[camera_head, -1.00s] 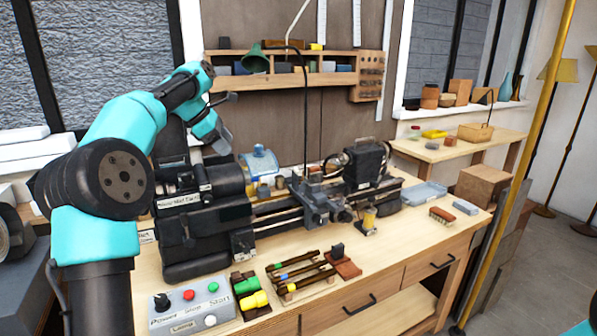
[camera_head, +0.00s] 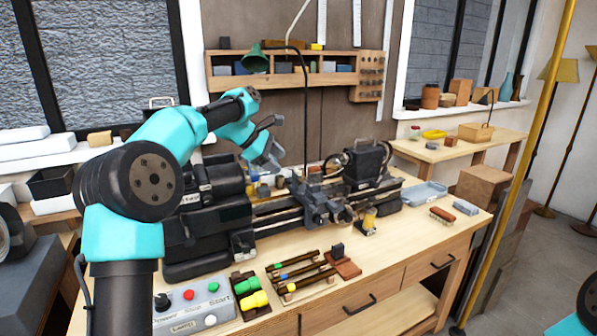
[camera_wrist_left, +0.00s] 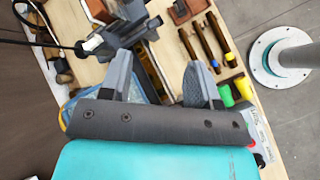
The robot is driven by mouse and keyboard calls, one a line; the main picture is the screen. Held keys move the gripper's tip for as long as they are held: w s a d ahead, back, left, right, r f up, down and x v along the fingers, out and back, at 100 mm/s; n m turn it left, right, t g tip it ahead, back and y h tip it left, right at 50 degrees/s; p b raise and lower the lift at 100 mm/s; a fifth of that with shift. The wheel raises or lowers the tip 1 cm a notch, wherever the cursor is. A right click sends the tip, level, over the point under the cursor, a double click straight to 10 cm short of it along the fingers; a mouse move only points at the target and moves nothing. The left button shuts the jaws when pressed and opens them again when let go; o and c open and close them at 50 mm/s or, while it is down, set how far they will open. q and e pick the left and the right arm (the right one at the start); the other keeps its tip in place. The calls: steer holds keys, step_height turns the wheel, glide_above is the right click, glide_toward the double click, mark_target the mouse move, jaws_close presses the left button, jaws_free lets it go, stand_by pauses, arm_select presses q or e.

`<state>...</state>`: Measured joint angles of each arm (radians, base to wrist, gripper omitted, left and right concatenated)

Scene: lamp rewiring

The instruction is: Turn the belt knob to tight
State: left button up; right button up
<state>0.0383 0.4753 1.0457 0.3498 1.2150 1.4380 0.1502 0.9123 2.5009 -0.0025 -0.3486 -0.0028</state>
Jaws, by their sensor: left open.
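I cannot pick out the belt knob with certainty in either view. The dark lathe (camera_head: 208,222) stands along the bench, with its headstock at the left end. A pale blue part lies partly hidden below the fingers there. My right gripper is out of view.
A control box (camera_head: 194,308) with a knob and buttons sits at the front left. Dark rods (camera_head: 301,272) and a block tray (camera_head: 250,291) lie beside it. Bench top at the front right (camera_head: 411,234) is clear.

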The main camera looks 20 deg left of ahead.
arm_select(q)
steer(key=w+d+f+m+h, duration=0.1)
steer(key=d+f+m, duration=0.1)
steer(key=d, duration=0.5)
steer(key=shift+w+d+f, duration=0.2)
steer(key=shift+w+f, duration=0.05)
steer(key=shift+f, duration=0.2)
